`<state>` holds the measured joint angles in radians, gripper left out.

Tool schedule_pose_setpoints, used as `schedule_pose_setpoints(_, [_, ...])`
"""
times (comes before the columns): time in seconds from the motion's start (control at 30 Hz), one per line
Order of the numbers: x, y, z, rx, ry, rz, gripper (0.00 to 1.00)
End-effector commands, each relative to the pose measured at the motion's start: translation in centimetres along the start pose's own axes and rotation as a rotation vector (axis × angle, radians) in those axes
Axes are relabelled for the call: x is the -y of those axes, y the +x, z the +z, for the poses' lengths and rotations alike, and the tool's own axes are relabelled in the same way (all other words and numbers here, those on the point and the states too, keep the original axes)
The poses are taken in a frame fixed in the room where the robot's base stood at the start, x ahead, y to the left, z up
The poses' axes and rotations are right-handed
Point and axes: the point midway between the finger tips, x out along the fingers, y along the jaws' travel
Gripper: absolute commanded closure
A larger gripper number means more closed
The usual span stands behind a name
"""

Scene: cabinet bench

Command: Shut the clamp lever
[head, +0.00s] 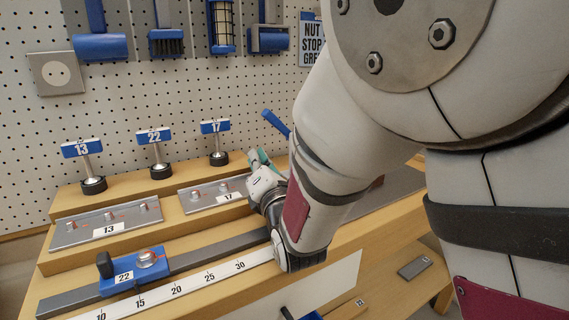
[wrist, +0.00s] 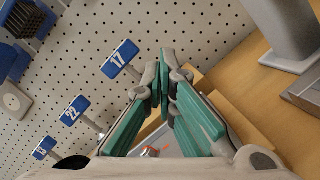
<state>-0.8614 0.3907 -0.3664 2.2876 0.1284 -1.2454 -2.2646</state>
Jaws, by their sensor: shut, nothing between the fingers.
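A blue lever-like handle (head: 276,122) sticks up at a slant behind my arm in the head view; its lower end is hidden by the arm. I cannot tell for sure that it is the clamp lever. My gripper (head: 256,158) is over the back of the bench, left of and below the handle, apart from it as far as I can see. In the wrist view its teal fingers (wrist: 166,68) are closed together with nothing between them. The handle does not clearly show in the wrist view.
Signs 13 (head: 82,148), 22 (head: 154,136) and 17 (head: 215,127) stand on the back step. Metal plates 13 (head: 80,232) and 17 (head: 196,203) lie in front. A blue slider (head: 132,275) sits on a rail. A grey upright (wrist: 284,28) stands at the wrist view's right.

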Motion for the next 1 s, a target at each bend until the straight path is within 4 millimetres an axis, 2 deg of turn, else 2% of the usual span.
schedule_pose_setpoints(0.3, [0.1,6.2,0.0,0.002,0.0,0.0,1.0])
schedule_pose_setpoints(0.4, [0.1,6.3,2.0,0.005,0.0,0.0,1.0])
schedule_pose_setpoints(0.6, [0.0,6.7,3.6,0.002,0.001,0.0,1.0])
schedule_pose_setpoints(1.0, [0.1,6.8,3.9,0.0,0.0,-0.001,1.0])
